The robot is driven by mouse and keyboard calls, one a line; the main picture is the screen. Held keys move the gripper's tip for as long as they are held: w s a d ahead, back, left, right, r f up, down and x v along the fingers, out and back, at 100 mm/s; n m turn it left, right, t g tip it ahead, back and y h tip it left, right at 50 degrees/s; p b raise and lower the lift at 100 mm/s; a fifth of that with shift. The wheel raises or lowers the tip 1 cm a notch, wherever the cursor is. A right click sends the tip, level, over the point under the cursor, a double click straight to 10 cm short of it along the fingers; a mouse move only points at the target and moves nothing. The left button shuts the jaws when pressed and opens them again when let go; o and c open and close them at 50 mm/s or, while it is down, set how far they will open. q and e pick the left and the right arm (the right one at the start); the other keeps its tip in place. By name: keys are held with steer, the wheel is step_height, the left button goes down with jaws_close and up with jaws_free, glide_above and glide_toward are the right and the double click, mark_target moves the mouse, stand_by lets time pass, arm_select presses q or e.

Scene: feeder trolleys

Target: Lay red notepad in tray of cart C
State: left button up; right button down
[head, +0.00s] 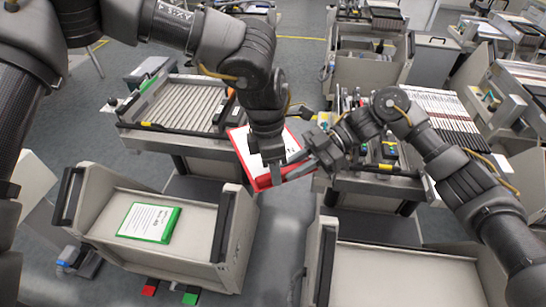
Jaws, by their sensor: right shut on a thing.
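The red notepad (240,150), with a white top sheet and red edges, is held up in the middle of the head view, tilted. My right gripper (296,172) is shut on it at its right side. My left gripper (271,172) points down over the notepad and hides part of it; its fingertips are too small and dark to tell if they are apart. Two cart trays are in front: the left tray (110,208) holds a green notepad (149,222), and the right tray (400,280) shows bare. I see no letter marking cart C.
A feeder trolley with a slatted top (185,105) stands behind the left cart. Another trolley with coloured parts (388,152) stands behind the right cart. More machines fill the back right. A strip of grey floor (275,245) lies between the two front carts.

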arm_select(q)
jaws_close()
arm_select(e)
steer(key=c, duration=1.2)
jaws_free()
steer(key=v, duration=1.2)
